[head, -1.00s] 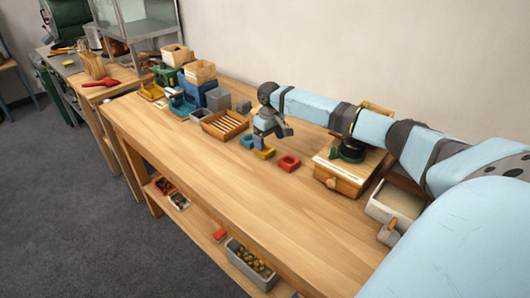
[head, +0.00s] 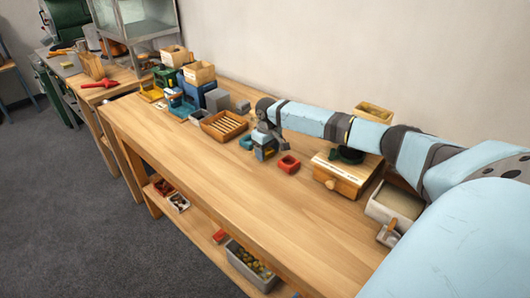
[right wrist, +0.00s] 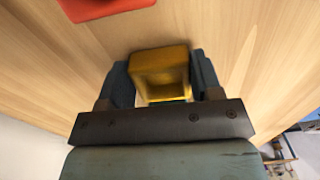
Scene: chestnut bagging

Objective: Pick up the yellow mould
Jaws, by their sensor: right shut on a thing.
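The yellow mould (right wrist: 160,60) is a small square frame, seen between the two fingers of my right gripper (right wrist: 160,80) in the right wrist view. The gripper is shut on it, with one finger against each side. In the head view the right gripper (head: 264,150) is low at the bench top, and it hides most of the mould. I cannot tell whether the mould still touches the bench. My left gripper is not in view.
A red mould (head: 288,165) lies just right of the gripper, and a teal mould (head: 246,142) just left. A slatted wooden tray (head: 224,125) stands further left. A wooden box (head: 341,174) stands to the right. The bench front (head: 220,180) is clear.

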